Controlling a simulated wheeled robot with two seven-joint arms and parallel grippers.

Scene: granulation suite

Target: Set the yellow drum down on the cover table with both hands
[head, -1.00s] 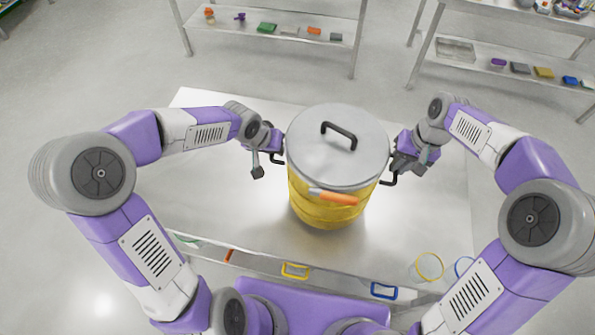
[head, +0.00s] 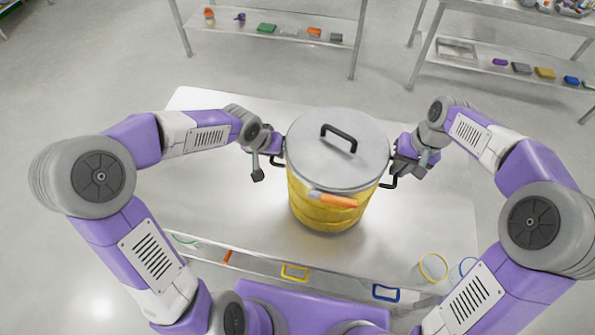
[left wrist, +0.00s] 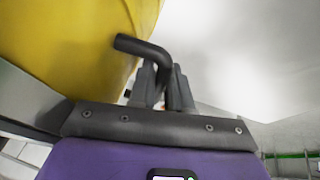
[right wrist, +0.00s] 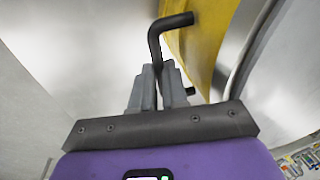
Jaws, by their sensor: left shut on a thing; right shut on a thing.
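The yellow drum (head: 322,212) stands upright in the middle of the head view, over the cover table (head: 225,210). It has a grey lid (head: 345,170) with a black top handle and an orange-gripped latch at the front. My left gripper (head: 278,160) is shut on the black side handle at the drum's left; the handle shows in the left wrist view (left wrist: 142,46). My right gripper (head: 394,178) is shut on the opposite side handle, seen in the right wrist view (right wrist: 160,35). The drum's underside is hidden, so I cannot tell whether it touches the table.
The table top is clear around the drum. Racks with small items (head: 265,20) (head: 500,68) stand beyond, across open floor.

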